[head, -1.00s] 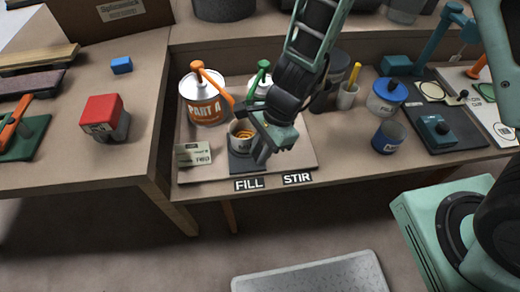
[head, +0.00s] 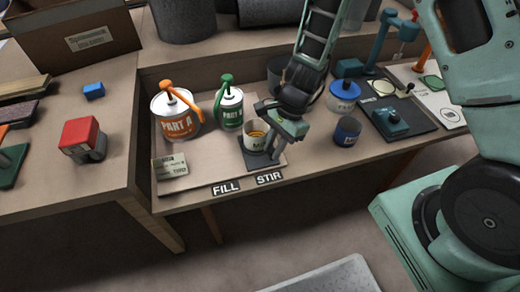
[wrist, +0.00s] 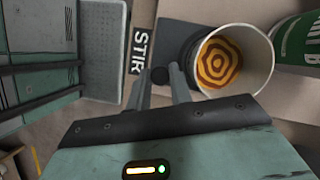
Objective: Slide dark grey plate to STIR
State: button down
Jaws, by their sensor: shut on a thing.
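The dark grey plate (head: 257,164) lies on the pale board, behind the STIR label (head: 269,177) and right of the FILL label (head: 226,188). A white cup (head: 254,144) with an orange-and-brown ringed content stands upright on the plate. My gripper (head: 272,155) is low at the plate's right side, shut on the plate, apparently at a dark round knob (wrist: 160,75). In the wrist view the plate (wrist: 177,42) lies beside the STIR label (wrist: 139,52), with the cup (wrist: 250,52) on it. The grip itself is partly hidden.
An orange-pump PART A can (head: 174,122) and a green-pump can (head: 229,112) stand behind and left. A card (head: 171,168) lies at the board's front left. Bare board lies left of the plate.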

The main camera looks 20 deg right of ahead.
jog(key=shift+d, duration=0.6)
jog(key=c, duration=1.5)
grip_release()
jog(key=shift+d, duration=0.1)
jog(key=shift+c, duration=0.2)
jog(key=shift+r, duration=0.3)
jog(key=p+v, duration=0.4)
jog(key=v, duration=1.2)
jog(key=shift+d+r, duration=0.2)
jog(key=shift+r, duration=0.15)
